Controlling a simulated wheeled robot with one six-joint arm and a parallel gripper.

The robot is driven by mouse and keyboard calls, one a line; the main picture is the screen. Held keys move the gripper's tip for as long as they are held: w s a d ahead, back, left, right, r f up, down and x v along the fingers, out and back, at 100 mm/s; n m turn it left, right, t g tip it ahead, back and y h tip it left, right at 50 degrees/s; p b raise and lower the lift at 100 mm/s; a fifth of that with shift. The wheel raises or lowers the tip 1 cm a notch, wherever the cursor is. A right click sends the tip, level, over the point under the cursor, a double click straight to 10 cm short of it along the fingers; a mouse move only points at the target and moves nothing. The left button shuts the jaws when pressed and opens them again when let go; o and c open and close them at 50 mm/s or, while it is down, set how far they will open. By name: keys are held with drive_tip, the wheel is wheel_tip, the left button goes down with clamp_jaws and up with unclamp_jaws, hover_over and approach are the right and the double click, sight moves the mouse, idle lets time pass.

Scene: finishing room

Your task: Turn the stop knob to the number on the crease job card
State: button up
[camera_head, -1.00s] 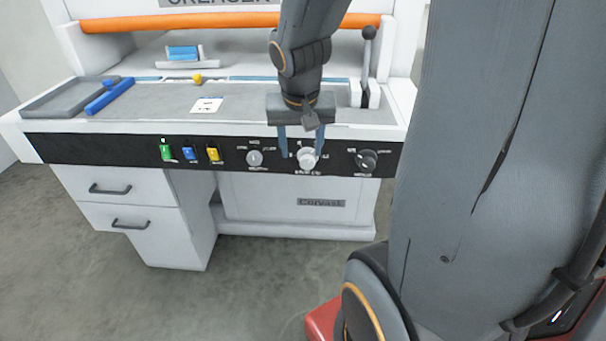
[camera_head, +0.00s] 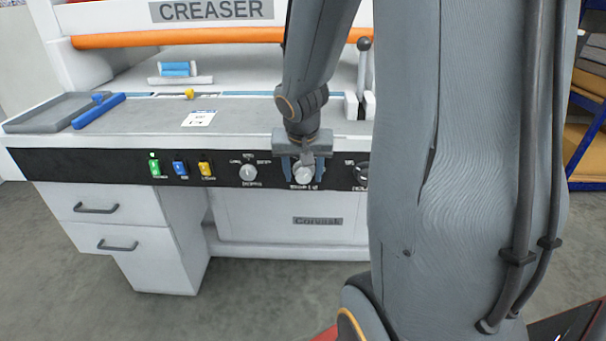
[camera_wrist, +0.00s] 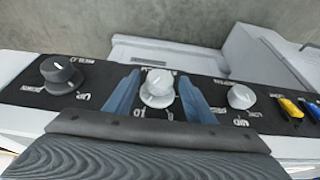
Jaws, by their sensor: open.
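The stop knob (camera_head: 303,173) is a light grey dial on the black front panel of the creaser. In the wrist view the knob (camera_wrist: 157,88) has a white pointer mark and printing around it, with "10" legible below it. My gripper (camera_head: 302,172) is open, with one blue finger on each side of this knob. In the wrist view the fingers of my gripper (camera_wrist: 160,95) stand apart from the knob, with gaps on both sides. The job card (camera_head: 199,118) is a small white card on the grey bed; its writing is too small to read.
Another light grey knob (camera_head: 248,172) and a dark knob (camera_head: 361,174) flank the stop knob. Green (camera_head: 155,167), blue (camera_head: 180,168) and yellow (camera_head: 205,169) switches sit farther left. A grey tray (camera_head: 48,113) and a blue bar (camera_head: 98,111) lie on the bed's left. A lever (camera_head: 363,62) stands at right.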

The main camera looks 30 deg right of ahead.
drive_tip(key=shift+c, duration=0.4)
drive_tip(key=c, duration=0.9)
drive_tip(key=shift+c, duration=0.2)
drive_tip(key=shift+w+f+b, duration=0.15)
drive_tip(key=shift+b, duration=0.95)
drive_tip(key=shift+w+a+f+g+h+b, duration=0.1)
drive_tip(key=shift+g+h+b, duration=0.3)
drive_tip(key=shift+b, duration=0.75)
drive_tip(key=h+b, duration=0.1)
drive_tip(key=b, duration=0.2)
drive_tip(key=shift+a+n+g, duration=0.1)
drive_tip(key=shift+n+g, duration=0.2)
drive_tip(key=h+b, duration=0.1)
drive_tip(key=g+h+b, duration=0.1)
drive_tip(key=h+b, duration=0.1)
drive_tip(key=b, duration=0.1)
drive_tip(key=shift+w+a+n+g, duration=0.15)
drive_tip(key=shift+a+n+g, duration=0.1)
drive_tip(key=shift+n+g, duration=0.15)
drive_tip(key=g+h, duration=0.1)
drive_tip(key=h, duration=0.1)
drive_tip(key=n+g+h+b, duration=0.1)
drive_tip(key=h, duration=0.1)
drive_tip(key=shift+a+f+h, duration=0.15)
drive_tip(key=shift+f+h, duration=0.05)
drive_tip(key=shift+h, duration=0.1)
